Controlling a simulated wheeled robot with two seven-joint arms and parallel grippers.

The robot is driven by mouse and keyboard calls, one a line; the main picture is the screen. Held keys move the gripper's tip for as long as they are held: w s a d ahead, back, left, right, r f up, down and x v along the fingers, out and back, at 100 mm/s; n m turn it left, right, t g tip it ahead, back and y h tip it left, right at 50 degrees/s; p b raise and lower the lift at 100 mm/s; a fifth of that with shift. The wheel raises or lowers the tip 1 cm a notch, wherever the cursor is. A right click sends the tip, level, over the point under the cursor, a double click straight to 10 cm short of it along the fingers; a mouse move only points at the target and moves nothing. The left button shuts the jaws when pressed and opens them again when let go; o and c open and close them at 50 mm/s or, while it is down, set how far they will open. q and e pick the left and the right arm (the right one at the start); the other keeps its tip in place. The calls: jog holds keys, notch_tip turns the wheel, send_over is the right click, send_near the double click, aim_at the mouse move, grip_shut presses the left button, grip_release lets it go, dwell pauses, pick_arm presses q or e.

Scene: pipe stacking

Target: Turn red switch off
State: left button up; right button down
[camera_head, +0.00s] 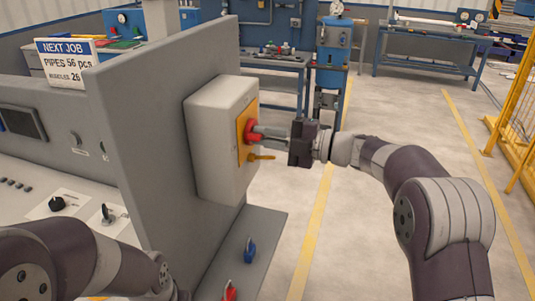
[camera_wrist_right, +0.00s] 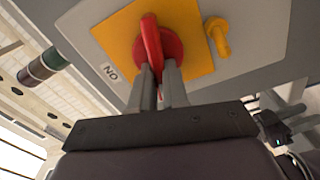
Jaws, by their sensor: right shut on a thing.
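The red switch (camera_head: 251,131) is a round rotary knob with a raised handle, on a yellow plate (camera_head: 241,147) on the side of a grey box (camera_head: 215,135). My right gripper (camera_head: 262,133) reaches it from the right and is shut on its handle. In the right wrist view the red switch (camera_wrist_right: 153,45) shows close up, with the fingertips (camera_wrist_right: 159,80) on both sides of the lower end of its handle. A label reading "ON" sits beside the plate. My left arm shows at the lower left, but its gripper is not in view.
A yellow latch (camera_head: 261,157) sticks out below the switch. The box is mounted on a grey panel (camera_head: 150,110). A blue and a red padlock-like object lie on the ledge below (camera_head: 262,222). Open floor (camera_head: 350,230) is to the right.

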jog(key=shift+f+n+b, duration=0.2)
jog(key=shift+n+b, duration=1.4)
jog(key=shift+b, duration=0.45)
jog(key=c, duration=1.1)
grip_release()
jog(key=shift+a, duration=0.15)
jog(key=b+v, duration=0.1)
jog(key=v, duration=1.1)
jog(key=shift+s+d, duration=0.15)
jog(key=shift+d, duration=0.2)
